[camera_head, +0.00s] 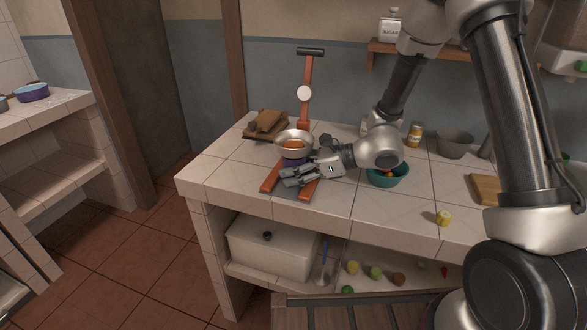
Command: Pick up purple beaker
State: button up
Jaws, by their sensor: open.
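A small patch of purple (291,162) shows just below a metal bowl (294,138); it may be the purple beaker, but it is mostly hidden by the bowl and my gripper. My gripper (287,178) is open. It points left, low over the counter, in front of and below the bowl. I cannot tell whether its fingers touch the purple thing. The bowl is part of a red-framed weighing scale with a round white dial (304,93), and something orange lies in it.
A teal bowl (387,179) stands right of my gripper, with a grey pot (455,144) farther right. A yellow object (444,218) lies near the front edge. A wooden block stand (267,124) sits behind left. A purple-blue bowl (31,92) stands on the separate left counter.

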jog(key=c, duration=0.8)
jog(key=shift+c, duration=0.2)
jog(key=shift+r, duration=0.15)
